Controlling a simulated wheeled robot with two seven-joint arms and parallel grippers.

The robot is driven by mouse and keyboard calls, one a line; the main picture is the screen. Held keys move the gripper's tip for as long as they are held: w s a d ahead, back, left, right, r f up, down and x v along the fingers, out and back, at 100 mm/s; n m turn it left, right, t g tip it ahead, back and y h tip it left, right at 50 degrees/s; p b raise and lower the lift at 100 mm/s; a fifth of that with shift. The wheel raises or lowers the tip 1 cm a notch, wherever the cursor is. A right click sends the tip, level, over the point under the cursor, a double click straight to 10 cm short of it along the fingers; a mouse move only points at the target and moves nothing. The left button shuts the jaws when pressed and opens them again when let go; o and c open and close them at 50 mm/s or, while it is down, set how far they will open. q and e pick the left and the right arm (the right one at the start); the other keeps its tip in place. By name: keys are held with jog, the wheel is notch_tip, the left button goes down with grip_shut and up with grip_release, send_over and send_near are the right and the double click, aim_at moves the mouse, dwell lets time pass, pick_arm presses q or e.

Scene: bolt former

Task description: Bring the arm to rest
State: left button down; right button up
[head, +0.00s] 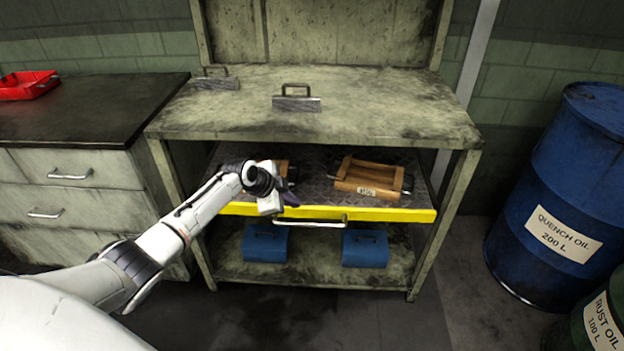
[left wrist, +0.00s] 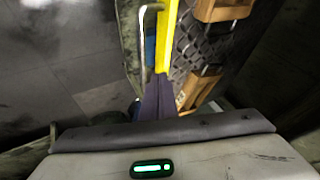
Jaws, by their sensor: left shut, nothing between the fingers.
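My left arm reaches in from the left in the head view. My left gripper (head: 284,199) is in front of the workbench, at the yellow front edge (head: 340,212) of the middle shelf. Its dark fingers (left wrist: 158,97) are together and empty in the left wrist view. They point along the yellow edge (left wrist: 165,40), close to the metal bar handle (head: 310,222). The handle also shows in the left wrist view (left wrist: 143,45). I cannot tell whether the fingers touch the edge. My right gripper is not in view.
A wooden frame (head: 368,190) lies on the dark patterned shelf; another wooden piece is partly hidden behind my gripper. Two blue boxes (head: 265,246) (head: 365,250) stand below. Handled metal blocks (head: 297,104) lie on the benchtop (head: 380,110). Blue (head: 560,190) and green drums stand right.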

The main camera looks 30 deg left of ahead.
pick_arm(q)
jog(key=s+d+f+n, duration=0.2)
jog(key=s+d+f, duration=0.4)
jog(key=s+d, duration=0.25)
jog(key=s+d+f+n, duration=0.1)
jog(key=s+d+f, duration=0.6)
jog(key=s, duration=0.2)
jog(key=s+d+r+n, duration=0.2)
jog(key=s+d+n, duration=0.1)
jog(key=s, duration=0.5)
jog(key=s+d+r+n+t+h, duration=0.1)
jog(key=s+d+r+n, duration=0.1)
jog(key=s+d, duration=0.3)
jog(key=s+n, duration=0.1)
jog(key=s, duration=0.2)
jog(key=shift+d+r, duration=0.1)
